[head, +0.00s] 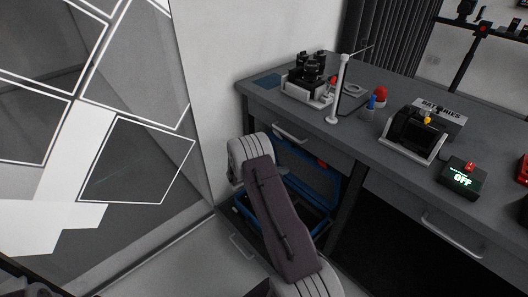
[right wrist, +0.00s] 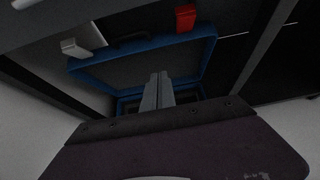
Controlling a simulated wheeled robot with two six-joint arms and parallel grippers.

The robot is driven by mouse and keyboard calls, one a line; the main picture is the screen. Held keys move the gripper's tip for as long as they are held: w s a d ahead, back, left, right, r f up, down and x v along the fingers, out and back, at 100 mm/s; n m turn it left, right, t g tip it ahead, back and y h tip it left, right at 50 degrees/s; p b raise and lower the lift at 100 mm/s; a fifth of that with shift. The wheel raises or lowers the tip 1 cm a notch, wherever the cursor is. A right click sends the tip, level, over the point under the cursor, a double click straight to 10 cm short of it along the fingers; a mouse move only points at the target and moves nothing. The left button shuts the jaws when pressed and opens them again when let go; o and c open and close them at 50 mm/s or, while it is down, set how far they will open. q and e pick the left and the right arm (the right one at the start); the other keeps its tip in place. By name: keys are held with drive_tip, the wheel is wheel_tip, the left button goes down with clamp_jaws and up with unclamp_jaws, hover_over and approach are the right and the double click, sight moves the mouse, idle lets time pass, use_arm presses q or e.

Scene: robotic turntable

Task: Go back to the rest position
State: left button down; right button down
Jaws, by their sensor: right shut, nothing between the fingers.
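My right arm, with a dark purple cover, reaches up from the bottom middle of the head view. Its gripper is hidden there behind the arm. In the right wrist view my right gripper (right wrist: 160,78) has its two grey fingers together, with nothing between them. The fingers point toward an open blue case (right wrist: 207,52). The same blue case (head: 333,187) shows under the desk in the head view, partly covered by my arm. I cannot tell how far the fingers are from it. My left gripper is not in view.
A grey desk (head: 385,165) runs along the right. It carries a black device on a white base (head: 305,85), a white stand (head: 339,90), a batteries box (head: 440,115) and a box reading OFF (head: 462,180). A patterned glass panel (head: 135,165) stands left. Floor between is clear.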

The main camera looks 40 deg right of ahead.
drive_tip(key=w+a+r+m+t, duration=0.1)
drive_tip(key=w+a+r, duration=0.15)
drive_tip(key=r, duration=0.35)
drive_tip(key=w+a+r+t, duration=0.1)
drive_tip(key=a+r, duration=0.2)
drive_tip(key=r, duration=0.3)
drive_tip(key=s+a+f+m+g+y, duration=0.1)
drive_tip(key=s+a+f+m+y, duration=0.1)
drive_tip(key=s+a+m+y, duration=0.75)
drive_tip(key=s+a+f+m+g+y, duration=0.1)
drive_tip(key=s+a+f+m+y, duration=0.15)
drive_tip(key=s+a+m, duration=0.85)
drive_tip(key=a+r+n+p, duration=0.1)
drive_tip(key=a+r+p, duration=0.2)
drive_tip(key=r+p, duration=0.7)
drive_tip(key=a+r+n+p, duration=0.1)
drive_tip(key=a+r+p, duration=0.2)
drive_tip(key=r+p, duration=0.8)
drive_tip(key=shift+s+a+r, duration=0.2)
drive_tip(key=shift+s+a, duration=0.15)
drive_tip(key=shift+s, duration=0.05)
